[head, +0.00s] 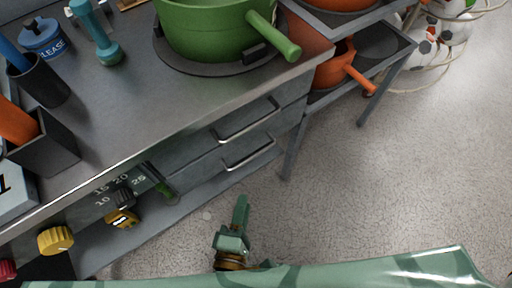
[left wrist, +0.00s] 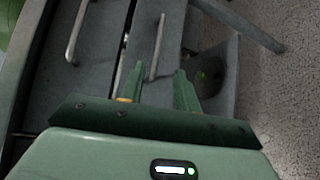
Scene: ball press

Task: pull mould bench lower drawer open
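The mould bench (head: 160,95) has two grey drawers on its front, one above the other. The lower drawer's bar handle (head: 250,152) sits below the upper drawer's handle (head: 247,120). Both drawers look shut. My left gripper (head: 240,204) is out in front of the lower drawer, apart from its handle in the head view. In the left wrist view its two fingers (left wrist: 159,70) are spread and empty. The lower handle (left wrist: 158,45) lies ahead of the gap between them, its near end showing between the fingertips; the depth is hard to tell. My right gripper is not in view.
A green pot (head: 205,30) stands on the bench top, its handle (head: 275,38) jutting over the front. A yellow knob (head: 55,240) is on the bench front at left. An orange pan (head: 340,68) is on the rack at right. The floor (head: 370,190) before the drawers is clear.

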